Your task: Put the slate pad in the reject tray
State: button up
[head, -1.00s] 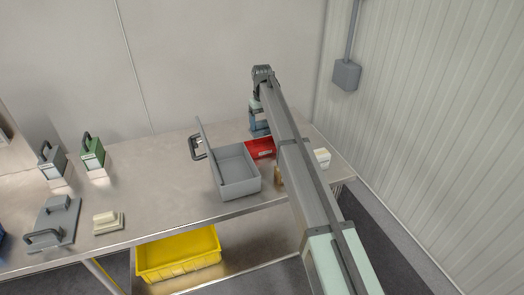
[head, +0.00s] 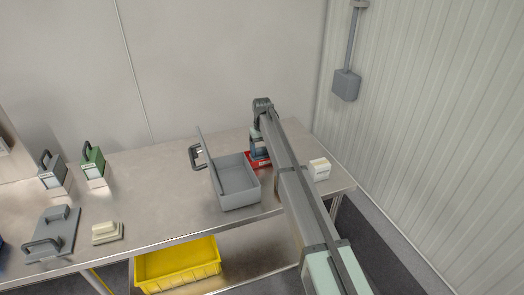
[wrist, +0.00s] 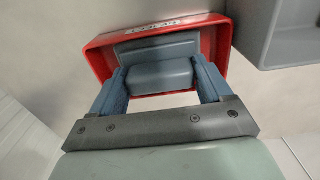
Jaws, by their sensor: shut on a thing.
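In the wrist view, my gripper (wrist: 162,82) is shut on the slate pad (wrist: 160,74), a blue-grey block on a wider flat base, one finger on each side. The pad lies within the outline of the red reject tray (wrist: 92,55), whose white label is upside down here. I cannot tell whether the pad touches the tray floor. In the head view, my gripper (head: 258,150) is at the red tray (head: 257,165), which is partly hidden by the gripper and arm. The pad is hard to make out there.
A grey bin (head: 238,199) with a raised lid (head: 209,160) stands left of the tray. A white block (head: 319,171) is to the right. Grey and green handled items, a flat grey piece (head: 53,236) and a cream block (head: 106,234) are at left. A yellow crate (head: 178,279) is below.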

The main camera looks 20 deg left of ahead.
aim_at(262, 148)
jog(key=shift+f, duration=0.3)
jog(key=shift+f, duration=0.1)
jog(key=o, duration=0.9)
jog(key=shift+o, duration=0.2)
notch_tip(262, 148, up, 12)
